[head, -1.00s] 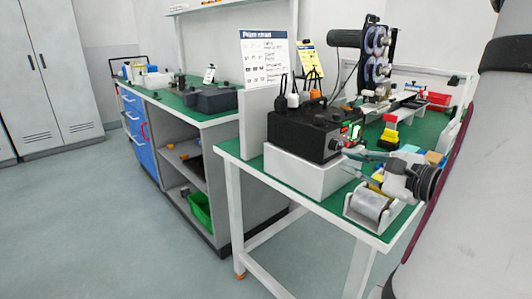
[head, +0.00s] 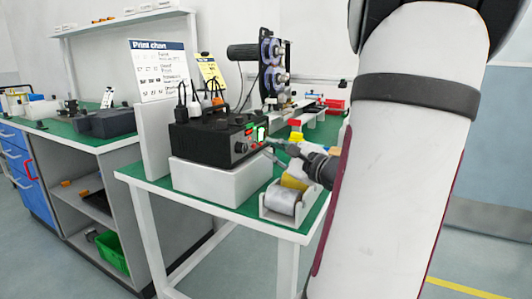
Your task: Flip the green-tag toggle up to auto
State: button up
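A black control box (head: 205,140) sits on a white block (head: 212,180) at the near left corner of the green-topped bench. Its front panel faces right and carries a lit green display (head: 261,133), small red and orange marks and a dark knob. The green-tag toggle is too small to tell apart on this panel. My gripper (head: 268,147) is at the panel's right side, with its fingertips close to the panel's lower part. I cannot tell whether they touch it, or whether the fingers are open or shut.
A metal roll in a white holder (head: 283,200) stands at the bench's front edge, just below my gripper. A yellow-red block (head: 296,132) and a reel machine (head: 272,70) are behind. My white arm covers the right part of the bench. Black plugs stand on the box's top.

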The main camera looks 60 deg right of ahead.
aim_at(258, 142)
jog(key=shift+b+x, duration=0.35)
jog(key=shift+x, duration=1.35)
grip_shut()
jog(key=r+g+p, duration=0.1)
jog(key=g+p, duration=0.1)
jog(key=p, duration=0.1)
jog(key=r+n+g+p, duration=0.1)
jog(key=g+p, duration=0.1)
jog(key=p, duration=0.1)
jog(key=shift+w+a+n+y, duration=0.1)
jog(key=shift+a+n+y, duration=0.05)
jog(key=shift+n+y, duration=0.2)
jog(key=shift+g+p, duration=0.6)
